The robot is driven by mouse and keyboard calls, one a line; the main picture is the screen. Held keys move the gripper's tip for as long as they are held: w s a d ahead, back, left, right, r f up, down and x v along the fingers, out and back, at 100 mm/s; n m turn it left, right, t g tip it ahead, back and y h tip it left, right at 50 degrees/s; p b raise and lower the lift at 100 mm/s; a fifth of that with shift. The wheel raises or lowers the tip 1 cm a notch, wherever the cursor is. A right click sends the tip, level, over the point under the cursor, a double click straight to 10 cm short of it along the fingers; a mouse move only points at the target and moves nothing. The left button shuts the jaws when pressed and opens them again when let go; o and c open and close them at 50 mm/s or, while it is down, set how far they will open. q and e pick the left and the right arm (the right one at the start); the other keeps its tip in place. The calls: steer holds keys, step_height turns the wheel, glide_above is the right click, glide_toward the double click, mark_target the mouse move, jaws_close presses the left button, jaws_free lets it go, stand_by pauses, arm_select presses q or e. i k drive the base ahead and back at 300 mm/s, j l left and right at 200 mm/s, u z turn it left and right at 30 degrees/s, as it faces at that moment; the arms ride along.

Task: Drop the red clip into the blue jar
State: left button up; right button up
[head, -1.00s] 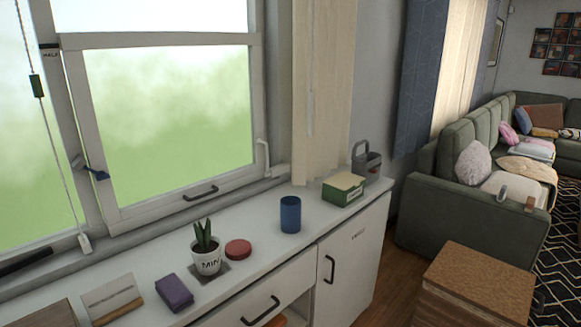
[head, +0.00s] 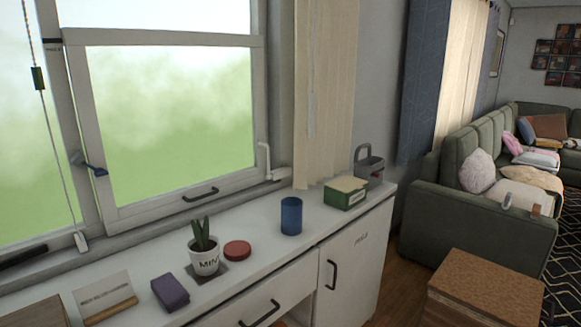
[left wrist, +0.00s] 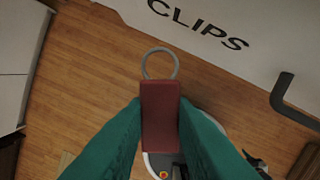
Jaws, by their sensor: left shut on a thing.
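The blue jar (head: 291,216) stands upright on the white counter below the window in the head view, with nothing touching it. In the left wrist view my left gripper (left wrist: 160,112) has its two green fingers shut on the red clip (left wrist: 160,117), a dark red block. A grey ring (left wrist: 160,63) shows at the clip's far end. The clip is over the wooden floor, beside a white front lettered "CLIPS". Neither gripper shows in the head view, and my right gripper is in no view. The jar's inside is hidden.
On the white counter (head: 260,225) stand a potted plant (head: 205,262), a red round tin (head: 237,250), a purple box (head: 170,292), a green box (head: 345,192) and a grey caddy (head: 370,168). A black handle (left wrist: 294,102) sticks out from the white front (left wrist: 270,60).

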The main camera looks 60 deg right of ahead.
mark_target(292, 231)
steer(key=k+z, duration=0.25)
steer(key=k+l+z, duration=0.15)
steer(key=k+z, duration=0.15)
steer(key=i+l+z, duration=0.1)
steer(key=l+z, duration=0.3)
steer(key=i+l+z, duration=0.15)
steer(key=l+z, duration=0.25)
steer(key=i+l+z, duration=0.2)
steer(key=z, duration=0.15)
steer(key=l, duration=0.1)
